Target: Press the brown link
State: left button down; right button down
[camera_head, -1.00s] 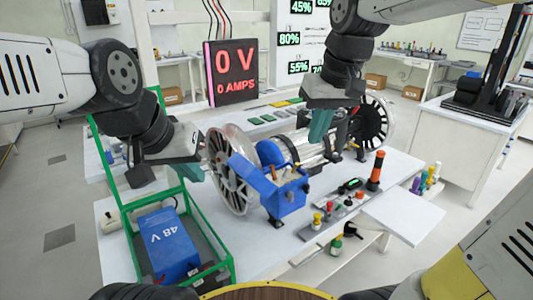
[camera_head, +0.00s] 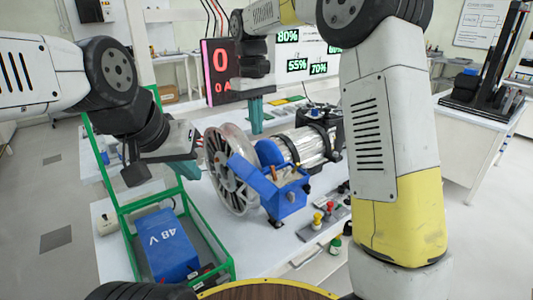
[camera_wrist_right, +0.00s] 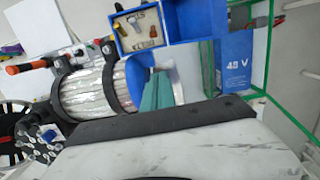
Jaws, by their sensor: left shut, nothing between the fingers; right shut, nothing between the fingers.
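The open blue box (camera_head: 283,200) sits in front of the silver motor (camera_head: 313,147). Small pieces stand in its top, one of them brownish (camera_head: 277,172). In the right wrist view the open blue box (camera_wrist_right: 197,20) has a tan panel (camera_wrist_right: 139,42) with small brown, red and pale pieces. I cannot tell for sure which is the brown link. My right gripper (camera_head: 256,117), shut and empty, points down behind the spoked wheel, apart from the box. Its teal finger (camera_wrist_right: 158,92) shows in the wrist view. My left gripper (camera_head: 188,168) is shut and empty, left of the wheel.
The spoked wheel (camera_head: 232,172) stands upright left of the box. A green frame (camera_head: 122,212) holds a blue 48 V battery (camera_head: 166,243). Red and yellow knobs (camera_head: 317,219) stand at the table's front. My right arm hides the table's right side.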

aim_at(274, 173)
jog(key=shift+s+d+f, duration=0.45)
jog(key=shift+s+f, duration=0.2)
jog(key=shift+f, duration=0.75)
jog(key=shift+s+d+f, duration=0.45)
jog(key=shift+s+f, duration=0.15)
jog(key=shift+f, duration=0.75)
jog(key=shift+s+d+f, duration=0.45)
jog(key=shift+s+f, duration=0.2)
jog(key=shift+f, duration=0.75)
jog(key=shift+s+d+r+t+y, duration=0.1)
jog(key=shift+r+t+y, duration=0.05)
jog(key=shift+t+y, duration=0.15)
